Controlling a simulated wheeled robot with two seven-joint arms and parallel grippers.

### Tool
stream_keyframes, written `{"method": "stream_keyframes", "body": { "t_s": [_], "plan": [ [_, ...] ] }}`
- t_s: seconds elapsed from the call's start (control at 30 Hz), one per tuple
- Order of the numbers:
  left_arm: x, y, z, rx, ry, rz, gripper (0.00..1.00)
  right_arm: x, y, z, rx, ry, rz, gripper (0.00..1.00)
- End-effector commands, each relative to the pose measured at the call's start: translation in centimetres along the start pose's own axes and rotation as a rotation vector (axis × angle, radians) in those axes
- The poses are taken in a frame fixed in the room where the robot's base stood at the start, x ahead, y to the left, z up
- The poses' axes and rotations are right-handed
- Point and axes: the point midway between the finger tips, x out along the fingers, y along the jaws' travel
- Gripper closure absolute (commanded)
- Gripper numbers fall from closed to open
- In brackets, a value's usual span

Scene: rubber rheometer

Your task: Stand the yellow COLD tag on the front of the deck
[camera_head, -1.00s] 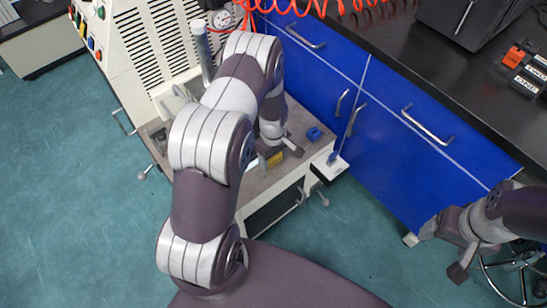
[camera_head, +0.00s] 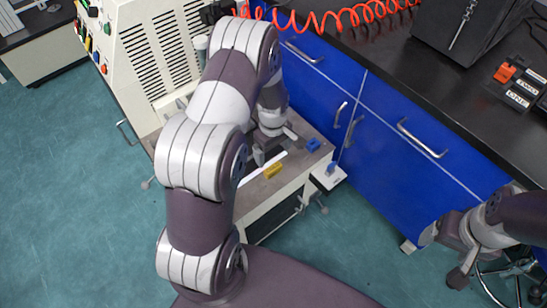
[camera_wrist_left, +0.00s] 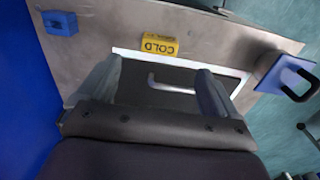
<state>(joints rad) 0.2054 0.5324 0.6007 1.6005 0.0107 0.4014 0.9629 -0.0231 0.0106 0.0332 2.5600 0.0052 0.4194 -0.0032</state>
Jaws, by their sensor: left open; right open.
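My right gripper (camera_head: 460,270) is open at the lower right, away from the deck.
A blue block (camera_head: 313,144) sits on the deck near the blue cabinets (camera_head: 390,145). The tall machine (camera_head: 150,50) stands behind. The dark bench (camera_head: 450,100) holds labelled blocks (camera_head: 520,85).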

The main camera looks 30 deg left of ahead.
Motion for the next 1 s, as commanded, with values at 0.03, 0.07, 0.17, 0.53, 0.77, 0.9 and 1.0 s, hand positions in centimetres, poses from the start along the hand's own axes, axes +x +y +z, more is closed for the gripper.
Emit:
{"method": "stream_keyframes", "body": {
  "t_s": [0.03, 0.07, 0.17, 0.53, 0.77, 0.9, 1.0],
  "plan": [
    [-1.1, 0.0, 0.0, 0.0, 0.001, 0.002, 0.07, -0.5, 0.0, -0.1, 0.0, 0.0, 0.0, 0.22],
    [-1.5, 0.0, 0.0, 0.0, 0.001, 0.001, 0.07, -0.6, 0.0, -0.1, 0.0, 0.0, 0.0, 0.22],
    [-2.7, 0.0, 0.2, 0.021, 0.002, 0.003, 0.07, -0.7, 0.0, -0.1, 0.0, 0.0, 0.0, 0.22],
    [-16.1, -6.7, 10.8, 0.997, 0.083, 0.065, 0.07, -0.6, 0.0, -0.1, 0.0, 0.0, 0.0, 0.22],
    [-17.2, -9.3, 12.9, 1.205, 0.1, 0.067, 0.07, -0.6, 0.0, -0.1, 0.0, 0.0, 0.0, 0.22],
    [-17.2, -9.3, 12.8, 1.203, 0.099, 0.067, 0.07, -0.7, 0.0, -0.1, 0.0, 0.0, 0.0, 0.22],
    [-17.7, -9.3, 12.8, 1.201, 0.098, 0.067, 0.07, -1.2, 0.0, -0.1, 0.0, 0.0, 0.0, 0.22]
  ]
}}
